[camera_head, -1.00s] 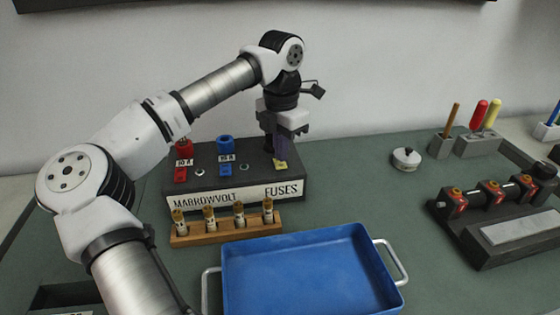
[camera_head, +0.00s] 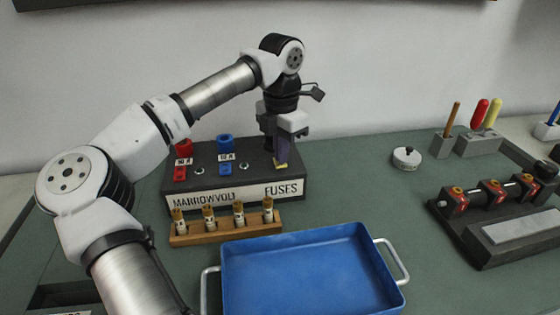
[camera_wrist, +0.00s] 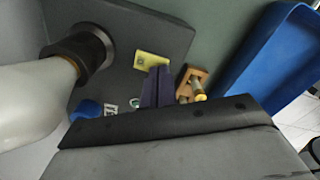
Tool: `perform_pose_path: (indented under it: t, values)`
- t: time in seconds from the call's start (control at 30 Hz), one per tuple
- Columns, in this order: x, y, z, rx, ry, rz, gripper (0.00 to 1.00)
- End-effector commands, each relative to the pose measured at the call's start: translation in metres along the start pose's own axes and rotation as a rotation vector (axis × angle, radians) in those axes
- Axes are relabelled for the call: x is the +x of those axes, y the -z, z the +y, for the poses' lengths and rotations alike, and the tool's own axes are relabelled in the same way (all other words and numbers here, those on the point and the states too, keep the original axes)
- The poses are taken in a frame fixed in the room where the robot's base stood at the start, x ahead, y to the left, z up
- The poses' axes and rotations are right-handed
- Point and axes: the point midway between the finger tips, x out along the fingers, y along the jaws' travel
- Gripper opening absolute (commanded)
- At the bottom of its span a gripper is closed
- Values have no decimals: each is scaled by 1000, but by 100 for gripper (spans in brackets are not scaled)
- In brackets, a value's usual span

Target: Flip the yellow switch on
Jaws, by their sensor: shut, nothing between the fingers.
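The dark fuse box (camera_head: 235,181), labelled "MARROWVOLT FUSES", stands at the back of the bench. At its right end the yellow switch's plate (camera_head: 281,166) shows just below my gripper (camera_head: 282,160). My gripper points down, with its fingers shut and empty. In the wrist view the yellow plate (camera_wrist: 153,61) lies just beyond the tips of the purple fingers (camera_wrist: 158,72). The fingers hide part of the plate, and I cannot make out the switch lever or whether the fingers touch it.
Red (camera_head: 180,172) and blue (camera_head: 226,170) switches sit farther left on the box. A wooden rack (camera_head: 228,231) of several fuses stands in front, with a blue tray (camera_head: 311,239) nearer. A white-topped round object (camera_head: 406,155) stands right of the box, with open bench between.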

Motion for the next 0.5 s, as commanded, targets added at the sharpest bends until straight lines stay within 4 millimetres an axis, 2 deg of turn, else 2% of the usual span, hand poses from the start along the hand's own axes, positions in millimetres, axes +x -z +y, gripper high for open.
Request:
perform_pose_path:
  t: [0.5]
  values:
    - [9,0,0,0,0,0,0]
